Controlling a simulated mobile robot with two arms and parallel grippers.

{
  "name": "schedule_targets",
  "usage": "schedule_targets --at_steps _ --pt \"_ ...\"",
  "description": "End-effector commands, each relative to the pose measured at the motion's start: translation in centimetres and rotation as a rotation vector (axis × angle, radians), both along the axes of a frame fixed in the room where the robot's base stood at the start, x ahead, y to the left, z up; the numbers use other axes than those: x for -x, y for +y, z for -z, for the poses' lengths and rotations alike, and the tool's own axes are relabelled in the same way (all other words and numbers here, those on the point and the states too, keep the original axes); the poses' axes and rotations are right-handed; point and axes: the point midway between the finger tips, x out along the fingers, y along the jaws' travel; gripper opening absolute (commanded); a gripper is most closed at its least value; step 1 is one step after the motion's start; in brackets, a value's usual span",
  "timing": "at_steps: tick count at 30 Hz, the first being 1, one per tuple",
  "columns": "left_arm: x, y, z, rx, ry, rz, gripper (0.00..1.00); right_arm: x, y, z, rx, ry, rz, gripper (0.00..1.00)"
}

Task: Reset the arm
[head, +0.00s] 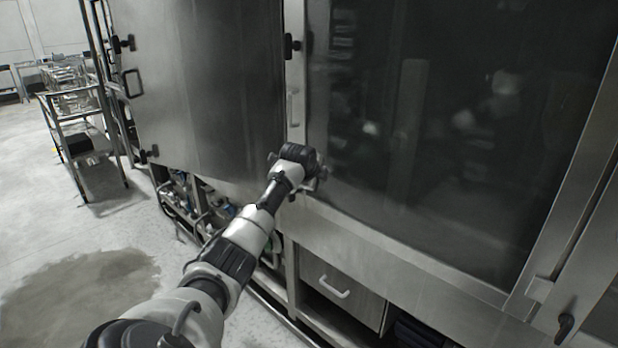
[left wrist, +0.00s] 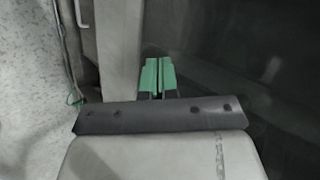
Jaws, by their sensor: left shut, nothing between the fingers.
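My left arm (head: 240,245) reaches up from the bottom left in the head view. Its wrist end (head: 297,160) is in front of the washer, by the steel post between the left panel and the dark glass door. The fingertips are hidden there. In the left wrist view my left gripper (left wrist: 158,75) shows two green fingers side by side, shut with nothing between them. The fingers point toward the steel post and dark glass. I cannot tell whether they touch anything. My right gripper is not in view.
The washer has a large dark glass door (head: 440,130), a steel panel (head: 205,85) and a drawer (head: 340,290) with a pale handle. Pipes (head: 190,205) show under the panel. A metal cart (head: 85,115) stands at left. The floor (head: 60,240) at left is open, with a dark patch.

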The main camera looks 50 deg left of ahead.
Motion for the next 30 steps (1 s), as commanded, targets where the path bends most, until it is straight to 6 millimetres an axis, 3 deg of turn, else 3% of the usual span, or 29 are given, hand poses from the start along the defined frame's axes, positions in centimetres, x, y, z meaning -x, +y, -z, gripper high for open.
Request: schedule_targets --at_steps 6,12,17,20,23,26,30 --pt "2.0 -0.2 -1.6 -0.003 0.002 0.001 0.0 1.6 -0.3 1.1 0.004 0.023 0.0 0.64" --pt "2.6 -0.4 -2.3 0.0 0.002 0.001 0.0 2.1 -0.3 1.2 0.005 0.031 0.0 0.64" --pt "2.6 -0.4 -2.3 0.001 0.003 0.001 0.0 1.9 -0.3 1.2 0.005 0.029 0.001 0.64" --pt "2.5 -0.6 -0.9 0.012 0.011 -0.008 0.0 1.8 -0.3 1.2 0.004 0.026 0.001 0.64" --pt "2.2 -1.5 3.1 0.048 0.03 -0.04 0.0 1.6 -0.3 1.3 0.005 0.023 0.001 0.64" --pt "2.4 -3.0 9.7 0.104 0.058 -0.097 0.0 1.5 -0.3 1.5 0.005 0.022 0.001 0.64" --pt "4.1 -5.8 20.1 0.185 0.098 -0.194 0.0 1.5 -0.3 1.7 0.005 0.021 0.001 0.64"
